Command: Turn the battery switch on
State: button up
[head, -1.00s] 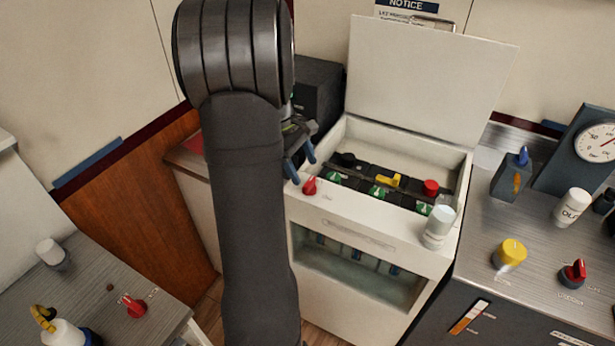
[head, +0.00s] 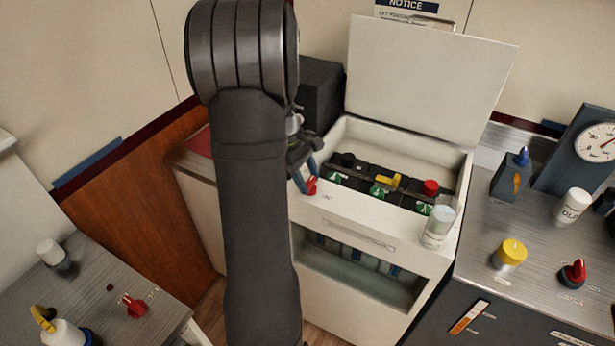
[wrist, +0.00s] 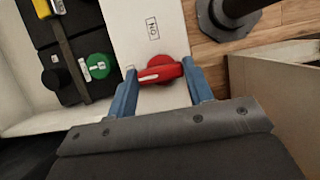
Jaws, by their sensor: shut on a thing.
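A red rotary switch (wrist: 161,72) with a white pointer line sits on the white front ledge of the open white box, beside a small label reading "NO" or "ON" upside down (wrist: 152,28). In the wrist view its handle lies across between the blue fingers of my gripper (wrist: 160,92), which are closed on its two ends. In the head view the red switch (head: 311,186) shows just right of my gripper (head: 303,180), partly hidden by the fingers.
The box (head: 370,220) holds black batteries with green caps (head: 377,190), a yellow piece (head: 388,180) and a red cap (head: 430,187). Other red knobs sit on the left bench (head: 135,306) and right counter (head: 573,274).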

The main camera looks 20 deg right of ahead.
jog(key=shift+m, duration=0.4)
jog(key=shift+o, duration=0.2)
jog(key=m, duration=0.1)
jog(key=m+y, duration=0.1)
jog(key=m, duration=0.1)
jog(key=shift+w+d+m+g, duration=0.1)
jog(key=shift+d+m+g, duration=0.05)
jog(key=shift+m+g, duration=0.2)
jog(key=m+y, duration=0.1)
jog(key=m, duration=0.1)
jog(key=m+y, duration=0.1)
jog(key=m, duration=0.1)
jog(key=shift+d+m+g, duration=0.1)
jog(key=shift+m+g, duration=0.15)
jog(key=m+y, duration=0.2)
jog(key=m, duration=0.2)
jog(key=shift+d+m, duration=0.15)
jog(key=shift+m, duration=0.15)
jog(key=shift+m+t+y, duration=0.6)
jog(key=shift+m+y, duration=0.1)
jog(key=shift+m, duration=1.5)
jog(key=shift+c, duration=0.2)
jog(key=shift+o, duration=0.2)
jog(key=o, duration=1)
jog(key=shift+c, duration=0.2)
jog(key=shift+d+r, duration=0.1)
jog(key=shift+r, duration=0.05)
jog(key=v, duration=1.7)
